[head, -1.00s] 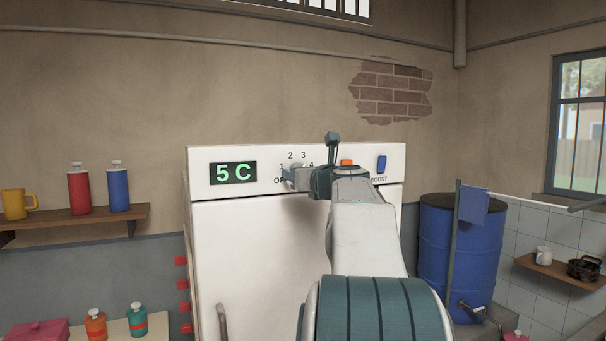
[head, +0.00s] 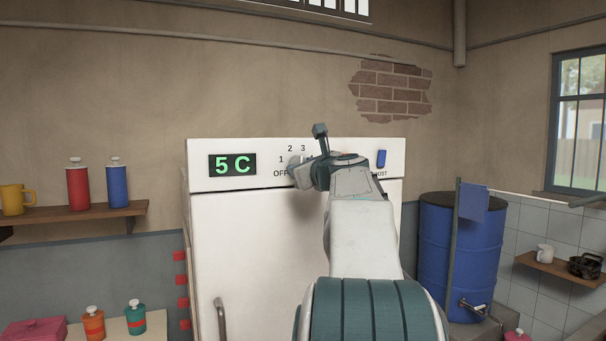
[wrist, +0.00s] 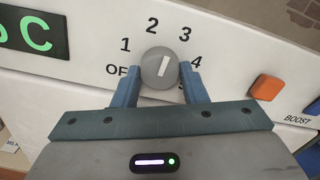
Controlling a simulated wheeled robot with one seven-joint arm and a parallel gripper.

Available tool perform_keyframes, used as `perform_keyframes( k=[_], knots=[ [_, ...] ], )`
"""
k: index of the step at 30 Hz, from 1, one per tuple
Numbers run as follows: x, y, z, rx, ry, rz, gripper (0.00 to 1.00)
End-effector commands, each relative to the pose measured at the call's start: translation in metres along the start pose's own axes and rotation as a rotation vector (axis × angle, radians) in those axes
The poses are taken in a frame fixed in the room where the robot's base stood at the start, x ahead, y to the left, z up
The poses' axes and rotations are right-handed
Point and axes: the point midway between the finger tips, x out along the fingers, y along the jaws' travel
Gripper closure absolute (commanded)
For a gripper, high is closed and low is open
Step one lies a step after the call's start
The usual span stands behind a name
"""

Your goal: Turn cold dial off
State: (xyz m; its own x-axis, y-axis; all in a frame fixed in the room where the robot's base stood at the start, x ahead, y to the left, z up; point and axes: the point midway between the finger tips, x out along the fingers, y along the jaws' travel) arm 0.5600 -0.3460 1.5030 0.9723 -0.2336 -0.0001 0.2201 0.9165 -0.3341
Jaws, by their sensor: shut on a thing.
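The cold dial (wrist: 159,68) is a round grey knob with a white pointer line on the white fridge's top panel. In the head view, my gripper (head: 299,172) is at the panel and hides much of the dial and the higher numbers.
An orange button (wrist: 267,87) lies right of the dial, with a blue BOOST switch (head: 381,159) beyond it. A green "5 C" display (head: 232,165) is left of the dial. Shelves with bottles flank the fridge (head: 255,250) at left; a blue barrel (head: 460,260) stands at right.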

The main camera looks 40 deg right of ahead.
Motion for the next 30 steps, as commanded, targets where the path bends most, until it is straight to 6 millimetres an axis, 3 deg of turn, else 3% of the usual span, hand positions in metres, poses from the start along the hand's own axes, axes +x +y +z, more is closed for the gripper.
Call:
perform_keyframes(
  k=[30],
  knots=[
    [0.0003, -0.0004, -0.0016, -0.966, -0.001, 0.001, 0.84]
  ],
)
